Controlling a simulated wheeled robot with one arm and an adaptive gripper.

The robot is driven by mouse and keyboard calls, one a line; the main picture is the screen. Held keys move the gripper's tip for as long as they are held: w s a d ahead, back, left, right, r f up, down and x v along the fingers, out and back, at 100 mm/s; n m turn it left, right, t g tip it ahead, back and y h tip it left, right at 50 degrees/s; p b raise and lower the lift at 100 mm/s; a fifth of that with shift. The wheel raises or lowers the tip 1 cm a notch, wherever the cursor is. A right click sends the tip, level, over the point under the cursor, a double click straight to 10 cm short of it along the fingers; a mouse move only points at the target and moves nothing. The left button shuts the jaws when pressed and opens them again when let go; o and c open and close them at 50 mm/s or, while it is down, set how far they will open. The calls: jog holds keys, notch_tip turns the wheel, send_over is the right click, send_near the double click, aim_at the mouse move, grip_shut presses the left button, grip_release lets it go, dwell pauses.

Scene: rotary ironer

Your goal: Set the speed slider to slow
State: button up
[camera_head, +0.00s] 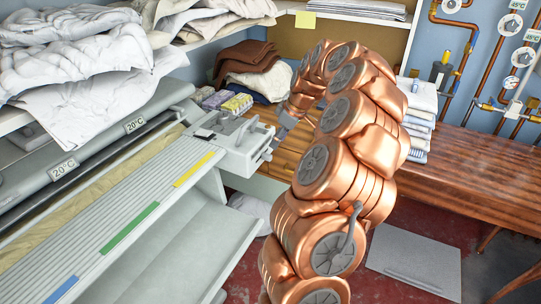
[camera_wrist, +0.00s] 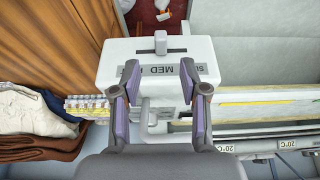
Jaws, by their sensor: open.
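The ironer's white control box (camera_wrist: 115,62) fills the upper middle of the wrist view. A grey slider knob (camera_wrist: 161,42) stands in a dark slot near the middle of its travel. An upside-down label (camera_wrist: 168,70) reads "MED" in the middle and the start of "SL" to the right; the fingers hide its ends. My gripper (camera_wrist: 159,76) is open, its two purple-grey fingers spread either side of the label, with nothing between them at the knob. In the head view the control box (camera_head: 240,158) is at the ironer's end, with my arm's end close beside it.
The slatted ironer table (camera_head: 120,210) with blue, green and yellow strips runs left of the box. A wooden bench (camera_head: 475,165) is at the right. Linen is piled on a shelf (camera_head: 215,35) above. Small yellow-topped packs (camera_head: 236,103) and folded cloths lie behind the box.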

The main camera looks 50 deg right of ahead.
aim_at(269, 156)
jog(key=shift+p+x, duration=0.65)
jog(key=shift+x, duration=3.15)
grip_shut()
jog(key=shift+a, duration=0.1)
